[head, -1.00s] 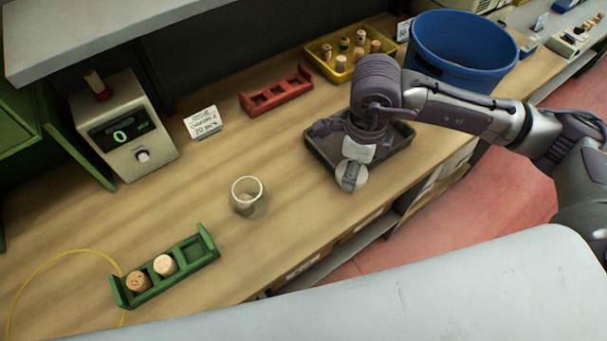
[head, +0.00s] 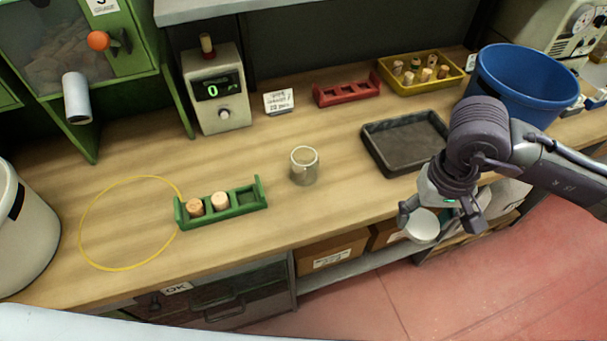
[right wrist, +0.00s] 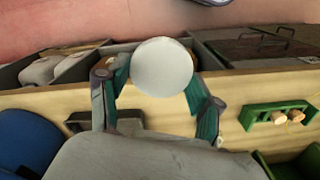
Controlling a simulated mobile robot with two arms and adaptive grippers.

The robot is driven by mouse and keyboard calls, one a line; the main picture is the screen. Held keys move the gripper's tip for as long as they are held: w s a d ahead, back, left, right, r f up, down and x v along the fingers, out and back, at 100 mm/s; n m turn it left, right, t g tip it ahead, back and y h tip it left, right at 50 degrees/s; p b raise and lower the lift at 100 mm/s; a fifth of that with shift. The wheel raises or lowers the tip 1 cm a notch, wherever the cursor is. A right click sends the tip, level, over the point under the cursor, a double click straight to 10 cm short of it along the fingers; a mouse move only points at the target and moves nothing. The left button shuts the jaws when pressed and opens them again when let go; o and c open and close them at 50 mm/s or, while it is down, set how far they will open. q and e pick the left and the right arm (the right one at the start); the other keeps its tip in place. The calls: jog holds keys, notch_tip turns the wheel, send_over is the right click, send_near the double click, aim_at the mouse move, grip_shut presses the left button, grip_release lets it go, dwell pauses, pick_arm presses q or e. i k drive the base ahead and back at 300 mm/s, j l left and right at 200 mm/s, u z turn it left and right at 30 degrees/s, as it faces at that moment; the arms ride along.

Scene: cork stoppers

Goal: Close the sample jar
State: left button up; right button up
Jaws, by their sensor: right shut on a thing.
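The sample jar (head: 304,167) is a small glass jar standing upright and open on the wooden bench, near the middle of the head view. My right gripper (head: 438,214) is shut on a round white lid (head: 422,227). It holds the lid off the bench's front edge, to the right of the jar and apart from it. In the right wrist view the lid (right wrist: 162,67) sits between the two fingertips, its flat face towards the camera. My left gripper is not in view.
A green rack (head: 237,210) with two corks stands left of the jar. A black tray (head: 375,150) lies to its right. Behind are a red rack (head: 347,101), a yellow cork tray (head: 400,88) and a scale (head: 222,114). A blue bin (head: 520,85) stands at right.

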aim_at(304, 161)
jog(key=i+l, duration=0.2)
jog(key=l, duration=0.15)
jog(key=i+l, duration=0.15)
jog(key=l, duration=0.2)
jog(key=i+l, duration=0.2)
jog(key=l, duration=0.15)
jog(key=i+l, duration=0.2)
jog(key=l, duration=0.15)
jog(key=u, duration=1.35)
